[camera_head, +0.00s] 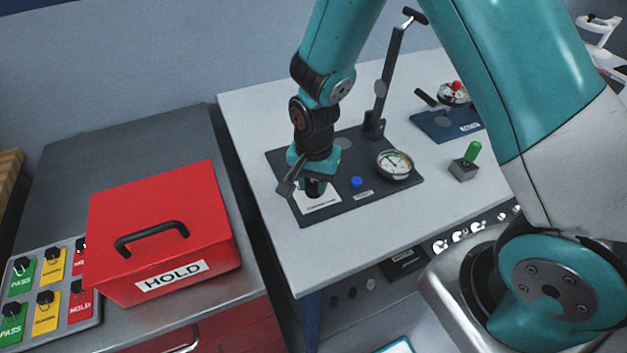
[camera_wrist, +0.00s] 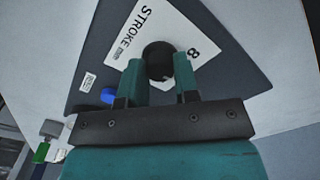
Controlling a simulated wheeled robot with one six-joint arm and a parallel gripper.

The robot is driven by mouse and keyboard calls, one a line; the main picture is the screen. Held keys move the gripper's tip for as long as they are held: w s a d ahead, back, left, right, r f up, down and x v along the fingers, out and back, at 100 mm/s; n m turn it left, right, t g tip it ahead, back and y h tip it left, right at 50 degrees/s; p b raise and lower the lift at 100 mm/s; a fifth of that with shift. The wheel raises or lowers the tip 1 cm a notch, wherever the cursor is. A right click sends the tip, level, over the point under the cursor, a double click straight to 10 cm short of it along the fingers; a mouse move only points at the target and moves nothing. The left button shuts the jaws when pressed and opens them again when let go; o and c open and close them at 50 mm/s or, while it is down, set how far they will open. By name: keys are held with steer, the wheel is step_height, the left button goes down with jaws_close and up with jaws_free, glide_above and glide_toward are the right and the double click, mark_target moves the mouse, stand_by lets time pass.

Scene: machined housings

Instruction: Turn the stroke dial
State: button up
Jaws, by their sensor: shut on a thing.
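The stroke dial is a black round knob (camera_wrist: 158,58) on a white plate (camera_wrist: 135,38) that reads STROKE and shows an 8, seen in the wrist view. In the head view the white plate (camera_head: 318,206) lies at the left end of a dark panel (camera_head: 372,207) on the white bench. My gripper (camera_wrist: 159,76) points down over the plate, its two teal fingers shut on the knob, one on each side. In the head view my gripper (camera_head: 315,188) mostly hides the knob. Part of the dial's scale is hidden behind the knob and fingers.
On the same panel are a blue button (camera_head: 356,182), a round gauge (camera_head: 395,164) and a tall lever (camera_head: 390,75). A green-topped switch box (camera_head: 465,165) stands to the right. A red HOLD box (camera_head: 165,235) sits on the left cabinet.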

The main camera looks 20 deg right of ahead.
mark_target(314, 184)
steer(key=n, duration=0.4)
steer(key=shift+n, duration=2.1)
steer(key=o, duration=0.9)
steer(key=shift+r, duration=0.15)
step_height(314, 184, up, 17)
steer(key=shift+r, duration=0.1)
steer(key=s+a+r+n+y, duration=0.1)
steer(key=s+r+n, duration=0.1)
steer(key=s, duration=0.4)
steer(key=s+a+r+n+y, duration=0.1)
steer(key=s+a+r+n, duration=0.1)
steer(key=s, duration=0.4)
steer(key=s+a+r+n+y, duration=0.1)
steer(key=s+r+n+y, duration=0.1)
steer(key=s, duration=0.4)
steer(key=shift+s+a+r+n, duration=0.35)
steer(key=shift+r+n, duration=0.1)
steer(key=shift+n, duration=0.25)
